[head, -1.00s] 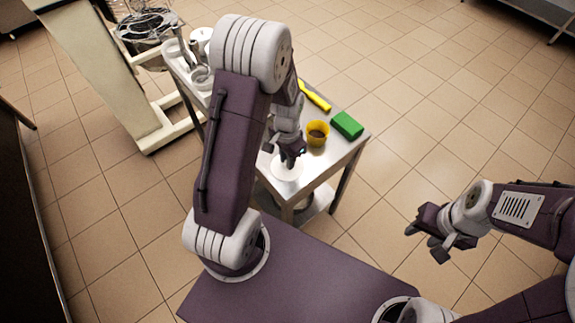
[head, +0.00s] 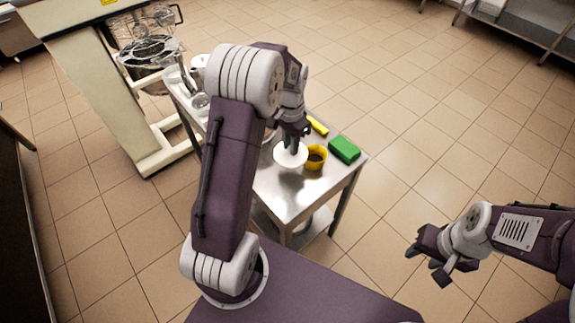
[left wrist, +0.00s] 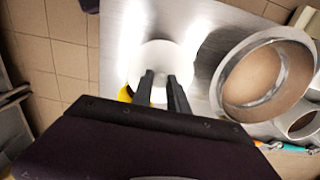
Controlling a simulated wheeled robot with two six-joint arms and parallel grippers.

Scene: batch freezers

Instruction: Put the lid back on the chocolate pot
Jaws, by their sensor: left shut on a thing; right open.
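A round white lid (head: 289,155) is held by my left gripper (head: 293,146) over the steel table. In the left wrist view the two dark fingers (left wrist: 163,82) come together over the middle of the lid (left wrist: 158,57). A yellow pot (head: 316,161) with brown contents stands just right of the lid; a bit of its yellow shows beside the lid in the left wrist view (left wrist: 125,94). An open steel pot (left wrist: 222,88) with a tan-brown inside is right of the lid there. My right gripper (head: 428,262) is open and empty, away from the table.
A green block (head: 344,150) and a yellow-handled tool (head: 318,127) lie on the steel table (head: 293,197). Clear vessels (head: 178,80) stand at its far left end. A cream machine (head: 97,95) stands to the left. The table's near part is bare.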

